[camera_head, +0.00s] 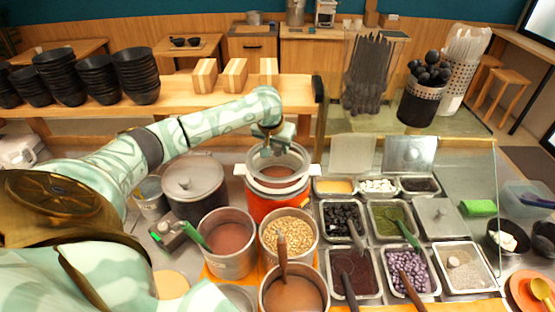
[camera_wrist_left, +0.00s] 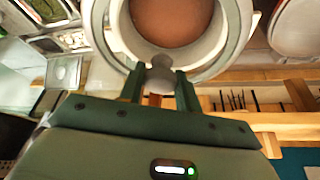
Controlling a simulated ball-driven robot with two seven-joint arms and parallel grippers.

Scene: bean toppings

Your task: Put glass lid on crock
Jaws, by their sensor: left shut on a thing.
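The orange crock (camera_head: 272,207) with a white rim and side handles stands at the middle of the counter, brown contents inside. My left gripper (camera_head: 279,138) is above it, shut on the knob of the round glass lid (camera_head: 279,161). The lid is roughly level over the crock's mouth and appears slightly above the rim; contact cannot be told for certain. In the left wrist view, the fingers of the gripper (camera_wrist_left: 160,88) pinch the lid's knob (camera_wrist_left: 160,74), and the crock's brown contents (camera_wrist_left: 172,18) show below. My right gripper is not in view.
A lidded grey pot (camera_head: 193,182) stands close left of the crock. Metal pots of brown sauce (camera_head: 228,238) and beans (camera_head: 289,236) stand in front. Topping trays (camera_head: 345,222) fill the right. A wooden shelf with black bowls (camera_head: 135,72) is behind.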

